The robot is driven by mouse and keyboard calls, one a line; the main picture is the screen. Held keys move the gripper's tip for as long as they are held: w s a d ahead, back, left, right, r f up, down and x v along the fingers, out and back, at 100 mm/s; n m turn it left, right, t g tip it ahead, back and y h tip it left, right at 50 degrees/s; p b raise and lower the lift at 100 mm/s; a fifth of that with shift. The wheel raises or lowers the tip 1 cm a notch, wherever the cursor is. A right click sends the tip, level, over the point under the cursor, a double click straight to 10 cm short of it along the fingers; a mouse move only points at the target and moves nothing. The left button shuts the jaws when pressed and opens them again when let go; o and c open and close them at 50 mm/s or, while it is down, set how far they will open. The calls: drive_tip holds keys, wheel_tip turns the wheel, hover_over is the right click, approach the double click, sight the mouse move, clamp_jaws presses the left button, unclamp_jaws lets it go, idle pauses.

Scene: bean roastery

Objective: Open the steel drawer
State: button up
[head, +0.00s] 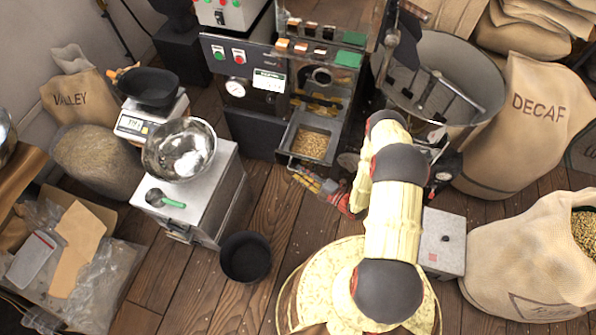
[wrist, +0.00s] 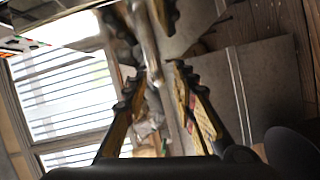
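The steel drawer (head: 335,152) is at the lower front of the roasting machine in the head view. It stands out from the machine front, and its inside shows with beans in it. My gripper (head: 303,178) is low in front of the drawer, close to its front edge. In the wrist view my gripper's fingers (wrist: 157,84) are apart, with a narrow gap between the tips. A blurred metal bar (wrist: 148,45) shows beyond and between the tips. I cannot tell whether they touch it. The drawer's handle is hard to make out beside the fingers.
A steel cabinet (head: 228,190) with a bowl (head: 180,148) and scale (head: 140,120) stands left. A black bucket (head: 246,257) is on the floor. A grey box (head: 443,240) and sacks stand right.

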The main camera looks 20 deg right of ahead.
drive_tip(key=f+v, duration=0.1)
drive_tip(key=v, duration=0.8)
drive_tip(key=shift+s+d+r, duration=0.15)
drive_tip(key=shift+s+r, duration=0.15)
drive_tip(key=shift+r, duration=0.2)
